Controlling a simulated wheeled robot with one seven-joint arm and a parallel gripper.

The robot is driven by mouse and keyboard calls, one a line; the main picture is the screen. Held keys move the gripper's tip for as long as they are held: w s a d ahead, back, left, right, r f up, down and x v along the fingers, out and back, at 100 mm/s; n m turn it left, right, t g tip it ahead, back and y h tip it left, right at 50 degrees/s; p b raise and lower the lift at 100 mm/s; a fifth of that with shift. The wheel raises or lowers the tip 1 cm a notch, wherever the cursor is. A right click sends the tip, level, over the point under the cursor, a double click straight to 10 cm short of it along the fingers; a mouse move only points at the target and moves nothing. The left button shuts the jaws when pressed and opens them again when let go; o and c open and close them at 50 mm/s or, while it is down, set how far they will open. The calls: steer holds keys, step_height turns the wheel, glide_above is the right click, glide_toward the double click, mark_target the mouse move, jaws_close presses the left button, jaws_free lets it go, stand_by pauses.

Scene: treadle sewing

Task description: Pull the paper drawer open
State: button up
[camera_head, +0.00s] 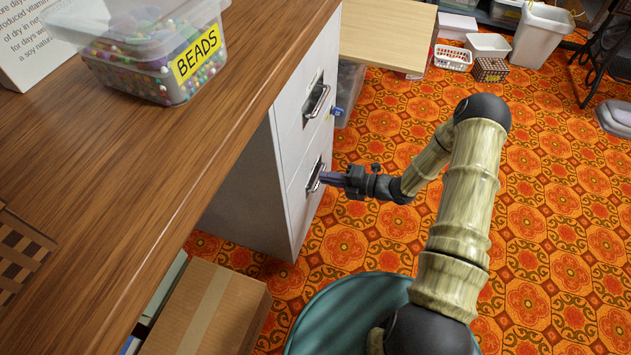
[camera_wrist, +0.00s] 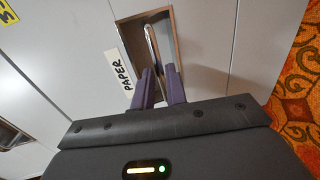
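The paper drawer (camera_head: 300,203) is the lower drawer of a light grey filing cabinet, and its front sits flush with the cabinet. In the wrist view a white label reading PAPER (camera_wrist: 119,72) is beside its recessed metal handle (camera_wrist: 151,42). My gripper (camera_wrist: 162,72) has its two purple fingers at one end of this handle, with the bar between them and little gap left, so it looks shut on the handle. In the head view my gripper (camera_head: 326,179) reaches the drawer front from the right; its fingertips partly hide the handle.
The upper drawer (camera_head: 305,90) is closed, with its own handle (camera_head: 317,101). A wooden desk (camera_head: 130,200) with a beads box (camera_head: 160,60) stands left. A cardboard box (camera_head: 205,310) is below it. Patterned floor (camera_head: 540,200) is open to the right of the cabinet.

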steer(key=shift+b+x, duration=0.45)
steer(key=shift+x, duration=0.8)
steer(key=shift+w+a, duration=0.1)
steer(key=shift+a, duration=0.25)
jaws_close()
